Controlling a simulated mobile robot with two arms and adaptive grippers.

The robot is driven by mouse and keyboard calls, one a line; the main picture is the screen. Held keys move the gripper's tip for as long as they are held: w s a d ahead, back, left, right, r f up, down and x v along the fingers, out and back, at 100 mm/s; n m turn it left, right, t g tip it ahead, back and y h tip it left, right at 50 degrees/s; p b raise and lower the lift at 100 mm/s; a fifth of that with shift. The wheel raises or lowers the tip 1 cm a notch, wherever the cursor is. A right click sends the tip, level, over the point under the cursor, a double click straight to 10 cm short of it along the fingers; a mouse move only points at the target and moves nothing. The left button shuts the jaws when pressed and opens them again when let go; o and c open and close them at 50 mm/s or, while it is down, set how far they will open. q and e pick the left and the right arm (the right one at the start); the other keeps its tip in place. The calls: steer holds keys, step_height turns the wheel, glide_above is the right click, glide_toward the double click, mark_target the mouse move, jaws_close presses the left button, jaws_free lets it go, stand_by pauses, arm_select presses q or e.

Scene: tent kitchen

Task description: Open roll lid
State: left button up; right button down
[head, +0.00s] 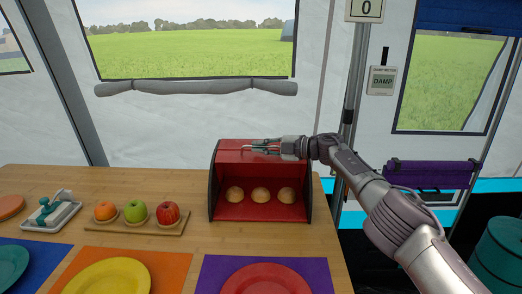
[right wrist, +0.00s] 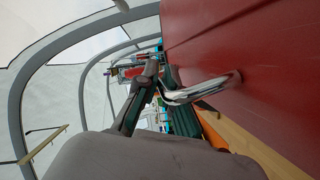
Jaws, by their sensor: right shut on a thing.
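The red roll-top box (head: 214,195) with dark sides stands at the back right of the wooden table. Its front is open and shows three bread rolls (head: 261,195) inside. The red roll lid (head: 232,157) is up at the top of the box; in the right wrist view the lid (right wrist: 245,45) fills the upper right. My right gripper (head: 250,149) reaches in from the right at the lid. It is shut on the shiny metal lid handle (right wrist: 208,90), which shows between its fingers in the wrist view. My left gripper is not in view.
A board (head: 95,224) with an orange and two apples stands left of the box. A red plate (head: 264,280) on a purple mat and a yellow plate (head: 107,279) lie in front. A narrow table strip before the box is clear.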

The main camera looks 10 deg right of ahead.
stand_by(0.3)
steer(key=c, duration=1.3)
jaws_free()
steer(key=shift+s+d, duration=0.25)
steer(key=shift+d, duration=0.25)
steer(key=v, duration=1.1)
steer(key=shift+a+r, duration=0.1)
